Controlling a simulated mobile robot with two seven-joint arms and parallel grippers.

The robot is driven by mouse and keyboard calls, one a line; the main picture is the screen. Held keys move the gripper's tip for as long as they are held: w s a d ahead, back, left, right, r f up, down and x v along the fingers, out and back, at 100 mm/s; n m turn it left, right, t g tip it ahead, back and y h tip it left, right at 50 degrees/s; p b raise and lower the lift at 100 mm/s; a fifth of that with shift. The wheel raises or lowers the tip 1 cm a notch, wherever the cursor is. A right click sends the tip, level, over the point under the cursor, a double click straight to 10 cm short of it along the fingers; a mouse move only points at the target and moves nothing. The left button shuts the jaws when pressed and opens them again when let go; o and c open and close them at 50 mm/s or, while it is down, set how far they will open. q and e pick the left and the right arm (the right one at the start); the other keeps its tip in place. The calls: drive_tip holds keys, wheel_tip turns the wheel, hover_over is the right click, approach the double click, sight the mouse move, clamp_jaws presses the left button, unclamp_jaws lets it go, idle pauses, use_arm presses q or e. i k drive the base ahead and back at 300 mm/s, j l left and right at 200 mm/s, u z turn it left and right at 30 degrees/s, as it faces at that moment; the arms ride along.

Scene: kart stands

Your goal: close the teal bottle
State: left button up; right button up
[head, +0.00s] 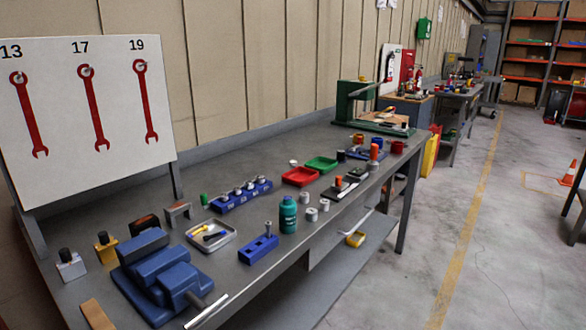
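The teal bottle (288,216) stands upright on the grey workbench, near its front edge, in the head view. It has a pale band around its body and a narrower dark teal top. At this size I cannot tell whether the top is a cap or a bare neck. A small green cylindrical piece (204,199) stands further back to the left; I cannot tell if it is a cap. Neither of my grippers is in view.
Several small grey-white cylinders (311,214) stand right of the bottle on the workbench (345,215). A blue holed block (258,248) and a tray with tools (211,236) lie to its left. A blue vise-like block (160,270) fills the near left.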

sight(288, 207)
drive_tip(key=l+u, duration=0.1)
drive_tip(key=u, duration=0.35)
drive_tip(key=i+l+u, duration=0.1)
drive_tip(key=u, duration=0.4)
drive_tip(key=l+u, duration=0.2)
drive_tip(key=u, duration=0.25)
drive_tip(key=l+u, duration=0.3)
drive_tip(key=l, duration=0.15)
drive_tip(key=k+l+u, duration=0.1)
drive_tip(key=l+u, duration=0.15)
drive_tip(key=l, duration=0.15)
drive_tip(key=k+l+u, duration=0.15)
drive_tip(key=l, duration=0.3)
drive_tip(key=l+u, duration=0.15)
drive_tip(key=l, duration=0.3)
drive_tip(key=k+l, duration=0.1)
drive_tip(key=l, duration=0.25)
drive_tip(key=k+l, duration=0.15)
drive_tip(key=l, duration=0.15)
drive_tip(key=k+l, duration=0.1)
drive_tip(key=l, duration=0.25)
drive_tip(key=k+l, duration=0.15)
drive_tip(key=l, duration=0.2)
